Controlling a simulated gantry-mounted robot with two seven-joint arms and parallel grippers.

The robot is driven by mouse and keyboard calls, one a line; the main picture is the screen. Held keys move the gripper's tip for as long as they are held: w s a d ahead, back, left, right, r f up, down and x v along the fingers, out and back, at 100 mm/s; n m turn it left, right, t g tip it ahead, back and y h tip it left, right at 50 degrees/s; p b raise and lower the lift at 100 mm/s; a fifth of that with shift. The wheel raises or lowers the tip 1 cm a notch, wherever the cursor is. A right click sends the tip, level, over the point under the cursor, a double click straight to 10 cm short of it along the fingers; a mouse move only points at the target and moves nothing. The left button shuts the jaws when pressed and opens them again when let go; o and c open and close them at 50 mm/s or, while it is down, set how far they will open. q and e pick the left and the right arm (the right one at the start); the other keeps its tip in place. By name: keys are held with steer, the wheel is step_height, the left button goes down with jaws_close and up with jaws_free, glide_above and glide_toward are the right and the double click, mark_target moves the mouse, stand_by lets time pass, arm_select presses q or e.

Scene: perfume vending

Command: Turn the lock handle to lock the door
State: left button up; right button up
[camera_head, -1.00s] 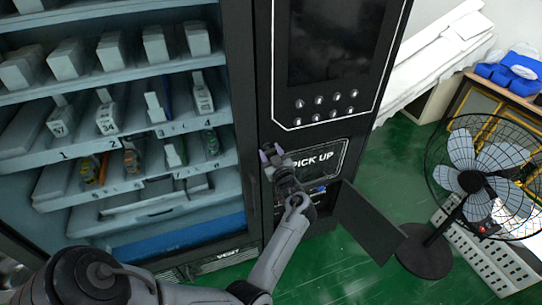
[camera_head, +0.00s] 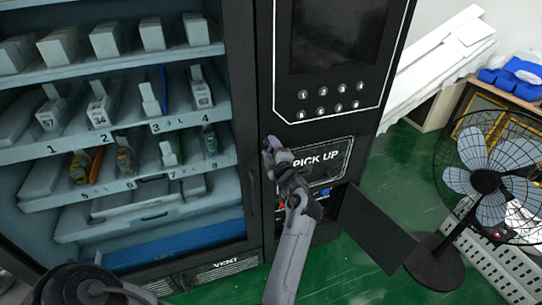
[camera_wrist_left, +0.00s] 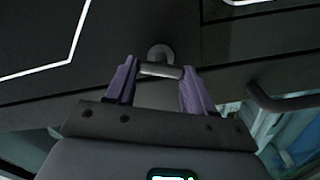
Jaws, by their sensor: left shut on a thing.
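The lock handle (camera_wrist_left: 160,70) is a small grey bar on a round base on the dark machine front, seen in the left wrist view. My left gripper (camera_wrist_left: 158,72) has its purple fingers on both ends of this bar and is shut on it. In the head view the left gripper (camera_head: 271,148) is at the machine front, left of the PICK UP sign, and hides the lock handle. The vending machine's door (camera_head: 240,90) has a dark frame and stands left of the gripper; it looks closed. My right gripper is not in view.
A curved door handle (camera_wrist_left: 285,100) is right of the gripper in the left wrist view. Below the PICK UP sign (camera_head: 318,160), a dark flap (camera_head: 375,228) sticks out to the right. A fan (camera_head: 436,262) stands on the green floor at right.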

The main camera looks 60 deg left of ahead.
arm_select(q)
steer(key=n+b, duration=0.3)
steer(key=shift+f+n, duration=0.25)
steer(key=shift+n, duration=0.05)
steer(key=shift+r+n+b, duration=0.1)
steer(key=shift+n+b, duration=0.3)
steer(key=shift+b, duration=0.2)
steer(key=o, duration=1)
steer(key=shift+o, duration=0.2)
steer(key=shift+r, duration=0.1)
